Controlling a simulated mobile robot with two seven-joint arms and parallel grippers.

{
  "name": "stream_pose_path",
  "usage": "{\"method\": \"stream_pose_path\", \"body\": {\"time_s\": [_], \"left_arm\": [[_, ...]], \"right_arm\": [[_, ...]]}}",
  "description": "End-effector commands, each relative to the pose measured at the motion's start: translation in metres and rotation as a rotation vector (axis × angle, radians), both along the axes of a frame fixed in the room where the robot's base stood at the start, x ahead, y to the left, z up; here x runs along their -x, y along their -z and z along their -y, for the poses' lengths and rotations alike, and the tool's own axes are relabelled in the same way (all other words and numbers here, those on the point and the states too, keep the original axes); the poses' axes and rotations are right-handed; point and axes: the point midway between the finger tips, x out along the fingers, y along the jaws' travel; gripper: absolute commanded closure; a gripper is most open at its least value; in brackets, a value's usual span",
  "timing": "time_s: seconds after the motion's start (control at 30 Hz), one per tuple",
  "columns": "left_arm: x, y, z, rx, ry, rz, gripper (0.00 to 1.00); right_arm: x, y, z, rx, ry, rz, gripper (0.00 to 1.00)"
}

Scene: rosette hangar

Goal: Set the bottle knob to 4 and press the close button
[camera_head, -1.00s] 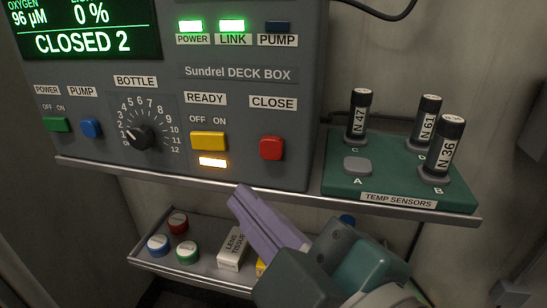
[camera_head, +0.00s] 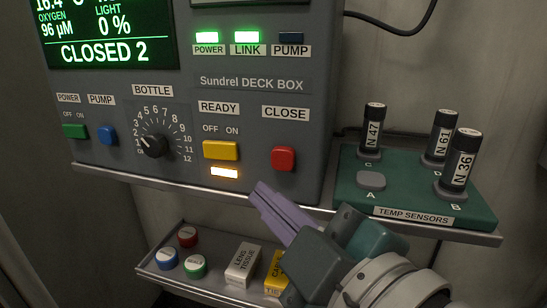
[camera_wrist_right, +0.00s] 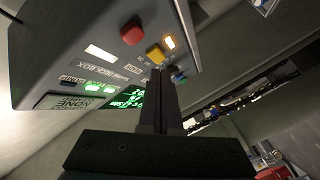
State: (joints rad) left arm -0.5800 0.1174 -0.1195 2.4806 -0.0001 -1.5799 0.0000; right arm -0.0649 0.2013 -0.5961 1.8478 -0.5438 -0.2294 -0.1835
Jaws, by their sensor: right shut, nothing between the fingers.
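The deck box has a black bottle knob (camera_head: 153,146) on a dial marked up to 12; its white pointer faces left, around the low numbers. The screen (camera_head: 110,52) reads CLOSED 2. The red close button (camera_head: 284,158) is at the panel's lower right and also shows in the right wrist view (camera_wrist_right: 132,31). My right gripper (camera_head: 262,190) has its purple fingers shut and empty, below and left of the red button, apart from it. The fingers also show in the wrist view (camera_wrist_right: 158,78). My left gripper is not in view.
A yellow ready switch (camera_head: 220,150) sits between knob and close button, with a lit lamp (camera_head: 224,172) below. A green sensor block (camera_head: 350,185) with several black bottles stands on the shelf at right. A lower tray (camera_head: 160,275) holds caps and small boxes.

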Motion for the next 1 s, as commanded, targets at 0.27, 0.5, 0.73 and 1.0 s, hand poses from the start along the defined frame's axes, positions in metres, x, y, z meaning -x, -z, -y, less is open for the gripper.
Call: {"method": "stream_pose_path", "body": {"time_s": [0.27, 0.5, 0.73, 1.0], "left_arm": [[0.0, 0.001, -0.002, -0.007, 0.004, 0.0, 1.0], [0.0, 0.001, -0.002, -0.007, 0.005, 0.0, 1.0], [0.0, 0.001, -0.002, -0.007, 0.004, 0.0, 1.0], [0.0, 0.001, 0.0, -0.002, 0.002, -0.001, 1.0]], "right_arm": [[-0.032, 0.0, 0.011, 0.002, 0.001, 0.001, 1.0], [-0.041, -0.001, 0.014, -0.001, 0.001, 0.001, 1.0], [-0.041, -0.001, 0.014, 0.0, 0.001, 0.0, 1.0], [-0.041, 0.0, 0.014, 0.0, 0.001, 0.0, 1.0]]}}
